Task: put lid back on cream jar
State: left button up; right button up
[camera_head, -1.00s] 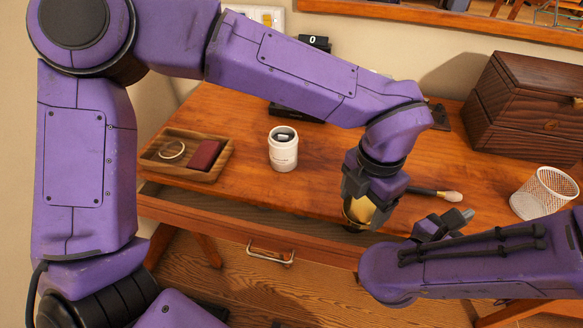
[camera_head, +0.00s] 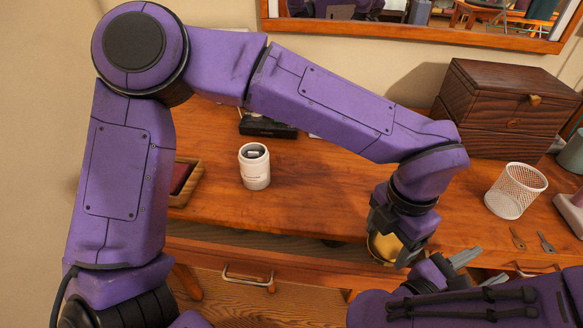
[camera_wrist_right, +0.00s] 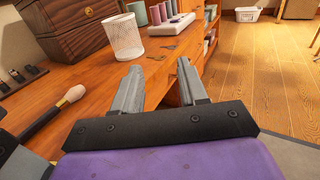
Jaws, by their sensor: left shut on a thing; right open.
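My left gripper (camera_head: 392,232) is shut on a round gold-coloured thing (camera_head: 381,248), held in front of the table's front edge. The fingers hide much of it; I cannot tell whether it is the cream jar or its lid. My right gripper (camera_head: 464,258) is open and empty, close to the right of the gold thing. Its two spread fingers also show in the right wrist view (camera_wrist_right: 157,78). A white cylindrical container (camera_head: 255,170) with a dark top stands upright on the table, well left of the left gripper.
A wire mesh cup (camera_head: 516,192), wooden box (camera_head: 505,112) and keys (camera_head: 517,238) are at the right. A wooden tray (camera_head: 190,190) is partly behind my left arm. A brush (camera_wrist_right: 52,114) lies on the table.

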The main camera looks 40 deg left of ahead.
aim_at(256, 174)
jog(key=z, duration=0.6)
jog(key=i, duration=0.15)
jog(key=u, duration=2.65)
